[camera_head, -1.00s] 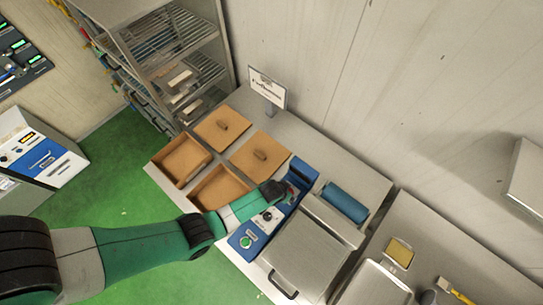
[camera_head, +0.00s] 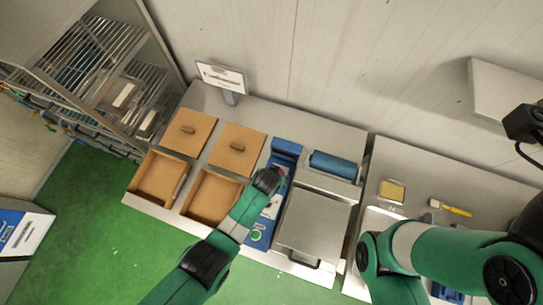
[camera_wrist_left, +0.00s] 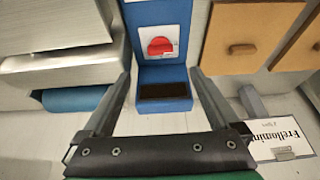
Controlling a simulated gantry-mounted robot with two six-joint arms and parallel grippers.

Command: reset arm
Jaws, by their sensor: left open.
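My left arm (camera_head: 228,225) comes in from the bottom left of the head view, and its wrist is over the blue device (camera_head: 262,226) in the middle of the counter. In the left wrist view my left gripper (camera_wrist_left: 160,73) is open, its two fingers apart with nothing held between them. Beyond and between the fingers is the blue device (camera_wrist_left: 158,15), with a red half-round mark on a white panel and a dark slot. My right arm (camera_head: 445,252) enters from the right and bends down out of the frame. Its gripper is not in view.
A sign (camera_head: 221,76) stands behind. A yellow-handled brush (camera_head: 452,208) lies at right.

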